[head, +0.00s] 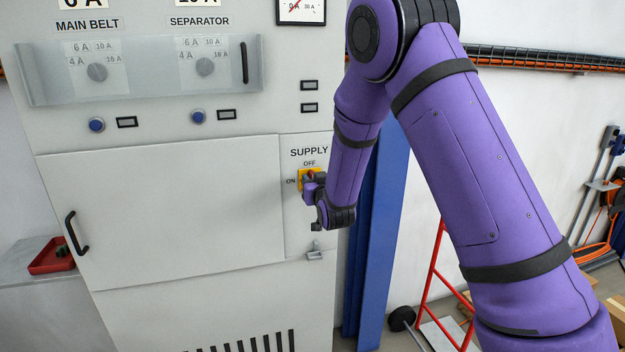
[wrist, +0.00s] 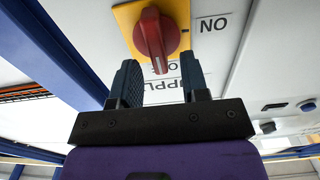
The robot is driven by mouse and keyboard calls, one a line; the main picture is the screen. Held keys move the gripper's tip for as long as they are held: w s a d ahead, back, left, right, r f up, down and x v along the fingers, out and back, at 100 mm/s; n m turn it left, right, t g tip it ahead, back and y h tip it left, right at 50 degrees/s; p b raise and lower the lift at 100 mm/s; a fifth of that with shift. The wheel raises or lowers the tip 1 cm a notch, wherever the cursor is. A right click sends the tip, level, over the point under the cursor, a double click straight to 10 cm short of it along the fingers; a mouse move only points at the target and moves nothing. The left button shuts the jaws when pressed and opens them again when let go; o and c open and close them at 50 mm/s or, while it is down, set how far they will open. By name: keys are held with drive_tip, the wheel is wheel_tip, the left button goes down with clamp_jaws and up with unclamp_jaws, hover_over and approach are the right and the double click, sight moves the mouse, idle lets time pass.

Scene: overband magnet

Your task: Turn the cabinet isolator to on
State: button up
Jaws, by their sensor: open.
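The cabinet isolator (head: 305,175) is a red rotary handle on a yellow plate, on the grey cabinet's front below the word SUPPLY, with OFF above it and ON to its left. In the wrist view, which is upside down, the red handle (wrist: 155,38) lies along the OFF direction, its end toward the OFF label. My gripper (wrist: 161,78) is open. Its two dark fingers stand to either side of the handle's end, with nothing seen gripped; contact cannot be told. In the head view my gripper (head: 312,186) is at the isolator and partly hides it.
The cabinet door (head: 165,205) has a black handle (head: 76,233) at left. A latch (head: 315,252) sits below the isolator. A clear cover (head: 145,72) spans two dials above. Blue posts (head: 385,230) and a red frame (head: 435,280) stand to the right. A red tray (head: 50,257) is at left.

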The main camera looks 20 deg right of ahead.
drive_tip(key=shift+w, duration=1.1)
clamp_jaws()
